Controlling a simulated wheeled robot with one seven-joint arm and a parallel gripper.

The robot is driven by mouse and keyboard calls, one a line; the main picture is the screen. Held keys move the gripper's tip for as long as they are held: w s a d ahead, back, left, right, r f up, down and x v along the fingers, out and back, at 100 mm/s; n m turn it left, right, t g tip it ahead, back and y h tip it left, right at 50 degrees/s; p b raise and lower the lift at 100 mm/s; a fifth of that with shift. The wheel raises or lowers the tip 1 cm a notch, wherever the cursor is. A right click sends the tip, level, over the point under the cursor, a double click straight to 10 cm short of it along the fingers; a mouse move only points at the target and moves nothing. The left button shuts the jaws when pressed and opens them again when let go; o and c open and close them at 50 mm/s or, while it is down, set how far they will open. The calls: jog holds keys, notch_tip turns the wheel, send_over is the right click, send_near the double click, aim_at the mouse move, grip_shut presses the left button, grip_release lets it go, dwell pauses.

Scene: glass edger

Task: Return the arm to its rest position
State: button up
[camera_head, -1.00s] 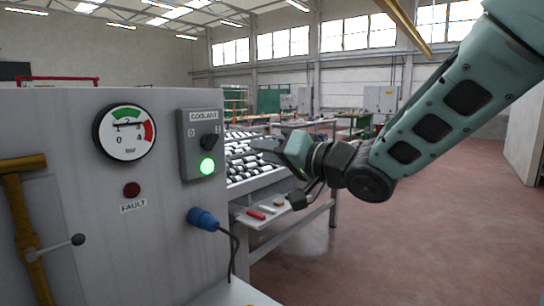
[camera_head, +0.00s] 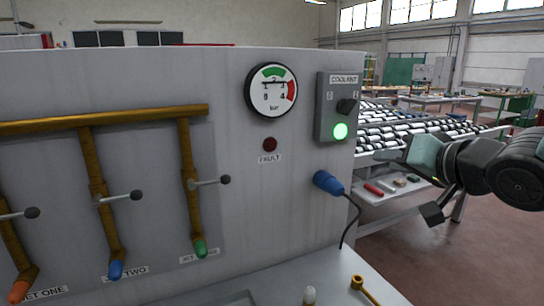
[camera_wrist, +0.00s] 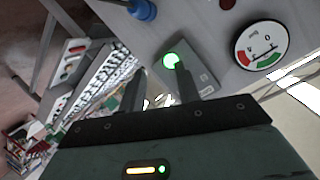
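My arm reaches in from the right edge of the head view. My gripper (camera_head: 380,155) is held in the air to the right of the grey coolant switch box (camera_head: 337,112), in front of the roller conveyor. In the wrist view, the two dark fingers of my gripper (camera_wrist: 156,72) stand apart with nothing held between them. Beyond them I see the lit green lamp (camera_wrist: 171,60) of the switch box. I see no contact between the fingers and the panel.
The machine panel (camera_head: 260,195) bears a pressure gauge (camera_head: 272,91), a dark fault lamp (camera_head: 269,144), a blue plug (camera_head: 328,182) and brass pipes with levers (camera_head: 190,160). The roller conveyor (camera_head: 400,125) stands behind my gripper. Open floor (camera_head: 400,250) lies at the lower right.

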jog(key=s+a+f+n+g+h, duration=0.2)
jog(key=s+a+f+n+g, duration=0.45)
jog(key=s+f, duration=0.5)
jog(key=s+a+f+n+g+h, duration=0.1)
jog(key=s+f+n+g, duration=0.1)
jog(key=s, duration=0.4)
jog(key=s+a+f+n+g+h, duration=0.1)
jog(key=s+a+f+g, duration=0.1)
jog(key=s+g, duration=0.3)
jog(key=shift+s+f+n, duration=0.3)
jog(key=shift+s+n, duration=0.05)
jog(key=shift+s, duration=0.85)
